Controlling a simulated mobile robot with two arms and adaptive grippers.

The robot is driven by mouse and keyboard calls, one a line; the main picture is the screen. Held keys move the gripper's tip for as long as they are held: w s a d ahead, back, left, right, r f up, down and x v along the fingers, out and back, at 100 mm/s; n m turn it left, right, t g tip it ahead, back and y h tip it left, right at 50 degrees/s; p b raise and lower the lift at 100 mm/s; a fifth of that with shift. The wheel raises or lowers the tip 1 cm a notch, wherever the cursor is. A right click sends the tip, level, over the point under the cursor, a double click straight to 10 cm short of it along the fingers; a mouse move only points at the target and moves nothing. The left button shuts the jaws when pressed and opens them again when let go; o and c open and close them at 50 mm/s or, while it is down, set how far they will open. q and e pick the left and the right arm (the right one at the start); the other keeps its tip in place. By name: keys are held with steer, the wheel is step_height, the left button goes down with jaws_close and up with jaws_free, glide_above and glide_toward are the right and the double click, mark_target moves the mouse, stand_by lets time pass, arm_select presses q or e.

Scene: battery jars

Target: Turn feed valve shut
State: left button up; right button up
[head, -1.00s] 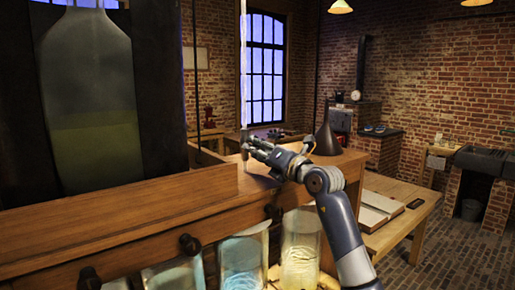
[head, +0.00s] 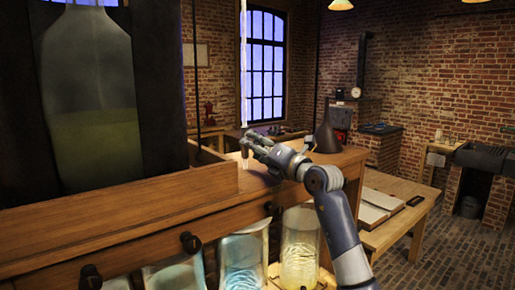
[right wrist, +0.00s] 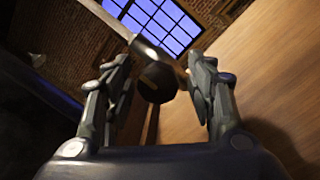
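A thin pale glass tube (head: 244,85) hangs down to the right end of the wooden shelf. My right gripper (head: 247,153) is at its lower end, low over the shelf. In the right wrist view, a dark rounded fitting (right wrist: 157,82) at the end of the tube (right wrist: 118,24) shows between the two fingers of my right gripper (right wrist: 158,85). The fingers stand apart, one on each side, with gaps visible; I see no firm contact. I cannot tell for sure that this fitting is the feed valve. My left gripper is out of view.
A large glass bottle (head: 92,100) of greenish liquid stands at left behind a wooden ledge (head: 120,200). Dark knobs (head: 190,243) line the shelf front above glass jars (head: 300,255). A dark funnel (head: 327,137) stands right of my gripper.

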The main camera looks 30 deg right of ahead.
steer(key=shift+s, duration=0.1)
steer(key=s+d+f, duration=0.1)
steer(key=s, duration=1)
steer(key=shift+s, duration=0.35)
steer(key=shift+f, duration=0.2)
